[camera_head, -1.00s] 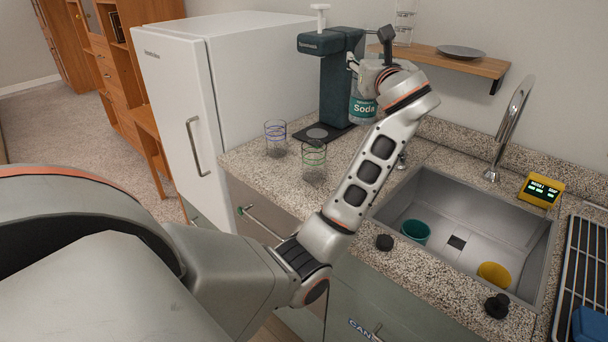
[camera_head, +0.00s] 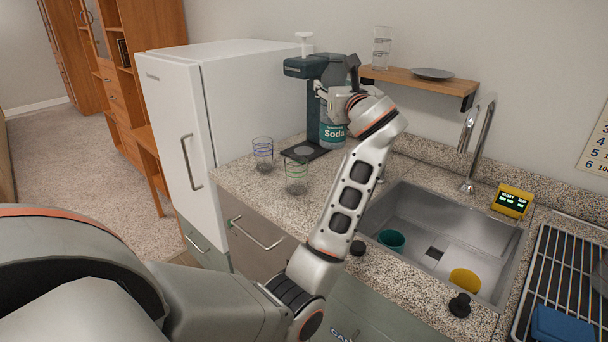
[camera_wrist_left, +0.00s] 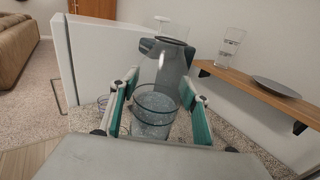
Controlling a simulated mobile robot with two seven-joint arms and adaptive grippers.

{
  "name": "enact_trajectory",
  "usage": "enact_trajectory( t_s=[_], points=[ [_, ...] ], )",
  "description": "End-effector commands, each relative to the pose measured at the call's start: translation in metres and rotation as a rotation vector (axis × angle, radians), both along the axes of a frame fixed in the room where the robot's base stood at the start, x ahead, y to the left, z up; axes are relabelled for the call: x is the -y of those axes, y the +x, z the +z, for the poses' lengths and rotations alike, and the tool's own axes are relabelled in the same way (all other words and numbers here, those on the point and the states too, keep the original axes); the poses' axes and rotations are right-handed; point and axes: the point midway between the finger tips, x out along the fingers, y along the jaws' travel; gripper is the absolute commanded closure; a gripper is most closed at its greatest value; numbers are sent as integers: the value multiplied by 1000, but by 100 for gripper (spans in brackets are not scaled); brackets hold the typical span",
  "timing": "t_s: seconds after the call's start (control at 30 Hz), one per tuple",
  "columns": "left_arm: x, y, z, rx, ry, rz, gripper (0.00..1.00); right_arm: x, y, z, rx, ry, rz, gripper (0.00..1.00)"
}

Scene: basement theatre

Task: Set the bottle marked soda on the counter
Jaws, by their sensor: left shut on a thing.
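The soda bottle (camera_head: 333,131) is clear with a teal label reading Soda. It is upright in front of the dark soda machine (camera_head: 314,117). My left gripper (camera_head: 337,103) is shut on its upper part, and the arm hides its right side. In the left wrist view a clear round vessel (camera_wrist_left: 154,112), apparently this bottle, sits between the two teal-padded fingers (camera_wrist_left: 160,118). The speckled counter (camera_head: 235,183) lies below; I cannot tell whether the bottle's bottom touches it. My right gripper is not in view.
Two clear glasses, one blue-ringed (camera_head: 263,153) and one green-ringed (camera_head: 297,174), stand left of the arm. A wooden shelf (camera_head: 420,82) hangs behind. A white fridge (camera_head: 176,130) bounds the counter's left.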

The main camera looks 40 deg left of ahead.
Motion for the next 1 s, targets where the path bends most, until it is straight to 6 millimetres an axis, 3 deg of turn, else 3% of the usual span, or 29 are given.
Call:
enact_trajectory(
  t_s=[0.5, 1.0],
  points=[
    [0, 0, -120, -5, 4, 0, 100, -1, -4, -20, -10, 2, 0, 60],
    [0, 0, -169, -4, 2, -1, 100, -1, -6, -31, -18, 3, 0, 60]
  ],
)
